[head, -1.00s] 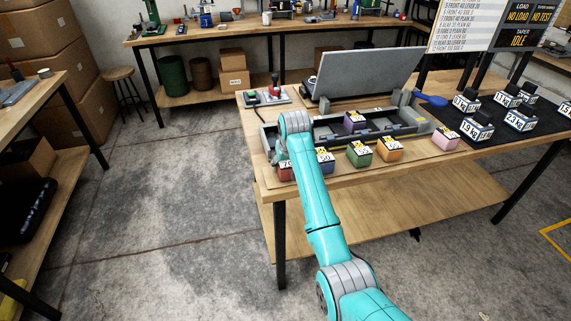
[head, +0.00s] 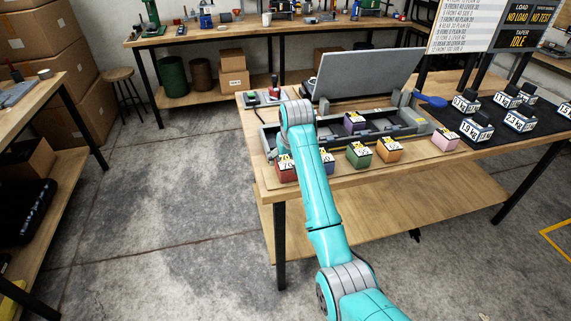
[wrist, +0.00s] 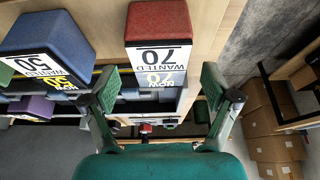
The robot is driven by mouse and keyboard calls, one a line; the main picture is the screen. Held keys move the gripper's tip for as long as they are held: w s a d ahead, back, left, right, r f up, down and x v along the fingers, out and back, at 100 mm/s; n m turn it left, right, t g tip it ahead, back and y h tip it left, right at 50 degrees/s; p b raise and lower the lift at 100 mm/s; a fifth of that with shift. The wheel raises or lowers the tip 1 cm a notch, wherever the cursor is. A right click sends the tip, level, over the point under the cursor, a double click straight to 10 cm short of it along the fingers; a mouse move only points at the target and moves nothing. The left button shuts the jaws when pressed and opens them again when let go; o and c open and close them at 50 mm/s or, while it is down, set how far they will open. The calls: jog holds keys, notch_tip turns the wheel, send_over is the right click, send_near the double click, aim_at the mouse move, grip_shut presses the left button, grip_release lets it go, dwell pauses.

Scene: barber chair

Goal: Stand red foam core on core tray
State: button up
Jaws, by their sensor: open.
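The red foam core (head: 286,172) is a block with a white label, standing near the front left corner of the workbench. In the wrist view the red core (wrist: 160,22) is at top centre, its label reading 70 WANTED. My gripper (wrist: 160,88) is open and empty, its two fingers spread apart below the red core in the picture. In the head view my arm hides the gripper. A thin light wooden board (head: 420,172) lies under the front row of cores; I cannot tell whether it is the core tray.
The blue core (wrist: 55,35) is close left of the red one. Green (head: 359,156), orange (head: 389,151) and pink (head: 445,140) cores stand further right. The purple core (head: 353,122) is in the long grey fixture (head: 405,128) behind. A raised grey panel (head: 365,73) stands behind that.

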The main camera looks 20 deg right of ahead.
jog(key=v, duration=0.7)
jog(key=shift+s+r, duration=0.15)
jog(key=shift+r, duration=0.15)
